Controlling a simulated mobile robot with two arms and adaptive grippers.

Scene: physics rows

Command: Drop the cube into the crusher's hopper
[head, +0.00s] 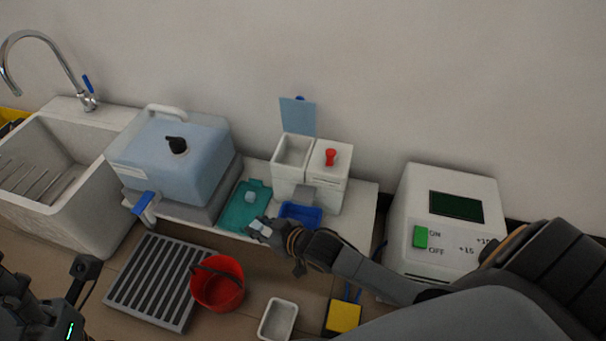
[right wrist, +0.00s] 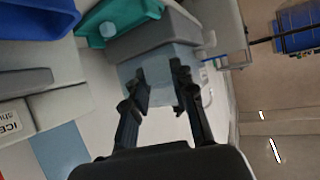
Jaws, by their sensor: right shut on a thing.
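The crusher (head: 325,187) is a white box with a red knob on its right part and an open square hopper (head: 293,150) on its left part. The hopper's pale blue lid (head: 297,116) stands up behind it. My right gripper (head: 261,227) is in front of the teal tray, left of the crusher's blue tray (head: 300,214), shut on a small pale cube. In the right wrist view the fingers (right wrist: 160,88) stand against pale blue, and the cube's outline is unclear. Another pale cube (head: 250,197) lies on the teal tray (head: 237,214). My left gripper (head: 82,282) shows only partly at lower left.
A blue water container (head: 170,150) with a tap stands left of the teal tray, beside the sink (head: 75,200). A red bucket (head: 217,285) sits by a grey grate (head: 150,285). A white dish (head: 278,320) and yellow block (head: 343,317) are in front; a white machine (head: 445,190) is right.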

